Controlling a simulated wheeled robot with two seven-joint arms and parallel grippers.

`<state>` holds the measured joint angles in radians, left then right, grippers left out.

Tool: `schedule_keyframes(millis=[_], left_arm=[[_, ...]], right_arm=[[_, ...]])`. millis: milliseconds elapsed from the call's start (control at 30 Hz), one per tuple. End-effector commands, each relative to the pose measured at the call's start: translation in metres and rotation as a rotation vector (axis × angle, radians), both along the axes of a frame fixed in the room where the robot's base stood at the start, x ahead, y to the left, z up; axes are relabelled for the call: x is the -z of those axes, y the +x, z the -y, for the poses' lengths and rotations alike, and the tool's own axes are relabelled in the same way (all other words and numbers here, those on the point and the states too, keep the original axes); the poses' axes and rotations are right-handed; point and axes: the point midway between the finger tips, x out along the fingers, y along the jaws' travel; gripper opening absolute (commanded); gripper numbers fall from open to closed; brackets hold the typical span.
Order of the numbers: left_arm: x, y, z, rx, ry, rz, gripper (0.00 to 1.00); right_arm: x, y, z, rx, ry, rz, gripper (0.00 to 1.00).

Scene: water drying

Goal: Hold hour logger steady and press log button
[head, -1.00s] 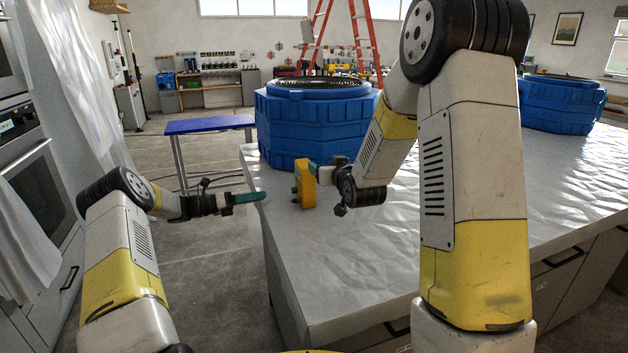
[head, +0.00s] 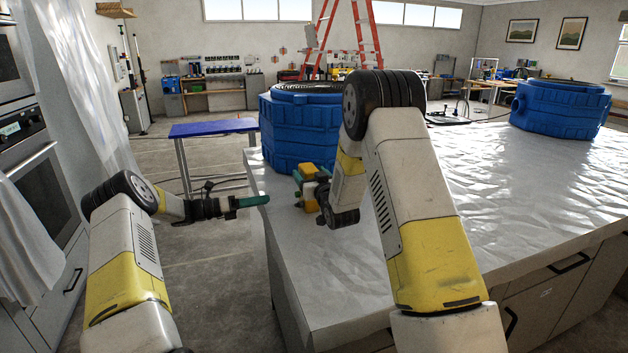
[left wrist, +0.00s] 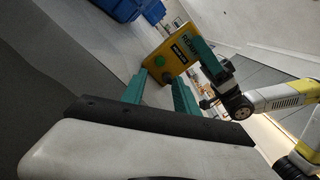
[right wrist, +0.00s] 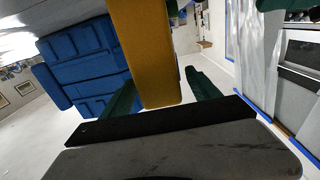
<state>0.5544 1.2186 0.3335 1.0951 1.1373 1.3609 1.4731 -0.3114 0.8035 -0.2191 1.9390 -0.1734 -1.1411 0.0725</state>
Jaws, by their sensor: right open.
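The hour logger is a yellow box (head: 310,186) near the table's left edge in the head view. In the left wrist view its face shows a green button (left wrist: 160,60) and a dark label (left wrist: 179,48). My right gripper (head: 316,176) is open around the logger. In the right wrist view the logger's yellow side (right wrist: 150,50) stands between the green fingers; whether they touch it I cannot tell. My left gripper (head: 252,201) is left of the logger, apart from it. In the left wrist view its two green fingers are spread and empty, pointing at the logger's face.
The table (head: 450,200) has a crinkled pale covering and is bare in front and to the right. A blue tub (head: 300,130) stands just behind the logger, another (head: 560,108) at the far right. A blue-topped bench (head: 213,127) is beyond the left edge.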

Motion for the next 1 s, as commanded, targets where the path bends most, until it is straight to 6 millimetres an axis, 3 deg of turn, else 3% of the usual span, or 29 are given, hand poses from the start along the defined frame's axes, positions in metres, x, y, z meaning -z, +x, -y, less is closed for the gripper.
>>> schedule_keyframes(millis=[400, 733, 800, 1000], left_arm=[[0.0, 0.0, 0.0, 0.0, 0.0, 0.0, 0.36], [0.0, 0.0, 0.0, 0.0, 0.0, 0.0, 0.36], [0.0, 0.0, 0.0, 0.0, 0.0, 0.0, 0.36], [0.0, 0.0, 0.0, 0.0, 0.0, 0.0, 0.0]], right_arm=[[0.0004, 0.0084, -0.003, 0.0, 0.0, -0.001, 0.69], [0.0002, 0.0082, -0.003, 0.0, 0.0, -0.001, 0.04], [0.0001, 0.0082, -0.0029, 0.0, 0.0, -0.001, 0.0], [0.0001, 0.0082, -0.0029, 0.0, 0.0, -0.001, 0.0]])
